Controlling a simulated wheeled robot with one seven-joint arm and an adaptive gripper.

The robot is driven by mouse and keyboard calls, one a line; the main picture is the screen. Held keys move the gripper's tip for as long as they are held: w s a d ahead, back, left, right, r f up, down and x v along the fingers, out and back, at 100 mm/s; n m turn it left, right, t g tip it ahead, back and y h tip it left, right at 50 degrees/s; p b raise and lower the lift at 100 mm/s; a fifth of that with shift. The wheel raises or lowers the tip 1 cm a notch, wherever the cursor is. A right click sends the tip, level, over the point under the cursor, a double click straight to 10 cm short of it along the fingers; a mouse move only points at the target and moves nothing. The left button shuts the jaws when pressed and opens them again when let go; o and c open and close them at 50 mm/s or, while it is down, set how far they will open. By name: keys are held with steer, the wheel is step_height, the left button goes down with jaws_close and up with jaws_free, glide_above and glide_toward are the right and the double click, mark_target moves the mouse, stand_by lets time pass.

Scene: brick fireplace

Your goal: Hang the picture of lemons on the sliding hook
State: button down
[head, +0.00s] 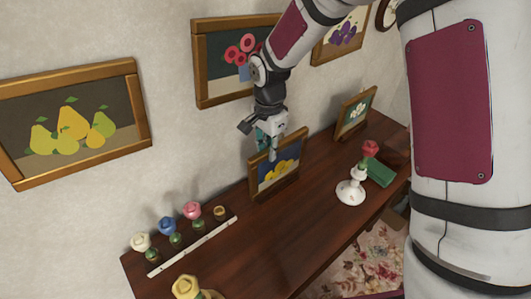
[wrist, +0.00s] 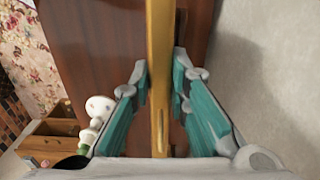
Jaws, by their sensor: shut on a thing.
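The picture of lemons (head: 279,172), a small gold-framed picture with yellow fruit on a dark blue ground, is upright at the back of the dark wooden table, near the wall. My gripper (head: 270,150) is above it in the head view, with its fingers at the top edge. In the wrist view the frame is seen edge-on as a gold strip (wrist: 159,40) between the teal fingers of my gripper (wrist: 161,80), which is shut on it. Whether its bottom touches the table is hard to tell. I cannot make out the sliding hook.
The table (head: 310,205) holds a white candlestick (head: 350,191) with a red flower, a green block (head: 381,173), a small framed flower picture (head: 355,113) and a white rail (head: 192,246) beside several coloured knobs. A pear picture (head: 75,122) and a pink-flower picture (head: 215,62) hang on the wall.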

mark_target(279, 160)
steer(key=f, duration=0.1)
steer(key=w+f+b, duration=0.1)
steer(key=w+b, duration=0.1)
steer(key=shift+w+a+f, duration=0.1)
steer(key=shift+a+f, duration=0.15)
steer(key=shift+f, duration=0.45)
steer(key=shift+f, duration=0.2)
steer(key=c, duration=1.5)
jaws_free()
steer(key=shift+c, duration=0.2)
